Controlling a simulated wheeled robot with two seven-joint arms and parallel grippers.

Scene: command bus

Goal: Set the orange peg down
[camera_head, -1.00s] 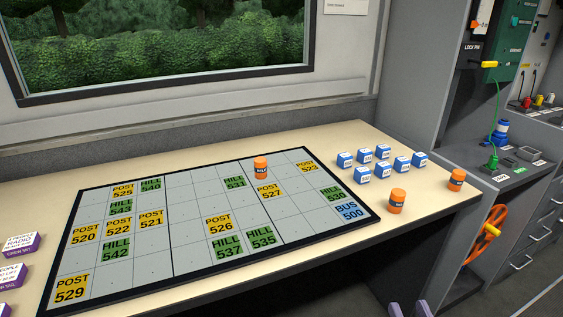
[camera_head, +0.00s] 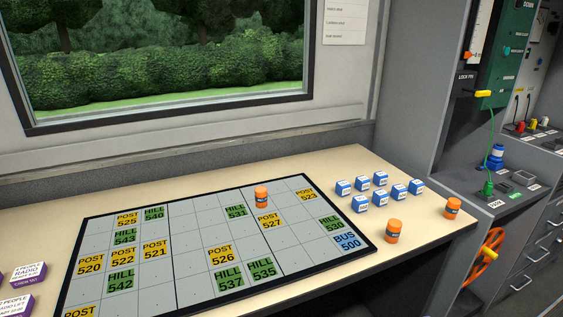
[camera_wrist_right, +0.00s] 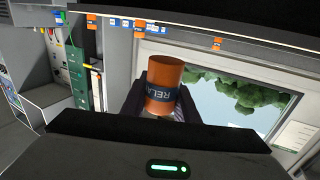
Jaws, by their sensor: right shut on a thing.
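An orange peg (camera_wrist_right: 164,78) with a dark band lettered "RELA..." is held in my right gripper (camera_wrist_right: 161,104) in the right wrist view. The dark fingers are shut on both sides of it. The peg's lower end is hidden by the gripper body. The held peg and my right gripper are outside the head view. Three other orange pegs stand in the head view: one on the gridded board (camera_head: 261,197), one near the table's front edge (camera_head: 393,231) and one at the right corner (camera_head: 452,208). My left gripper is in neither current view.
The grey map board (camera_head: 195,235) with yellow, green and blue labels covers much of the pale table (camera_head: 330,167). Several blue-and-white blocks (camera_head: 380,179) stand right of it. Purple-and-white blocks (camera_head: 28,272) sit at the left. A grey cabinet (camera_head: 410,100) borders the table's right.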

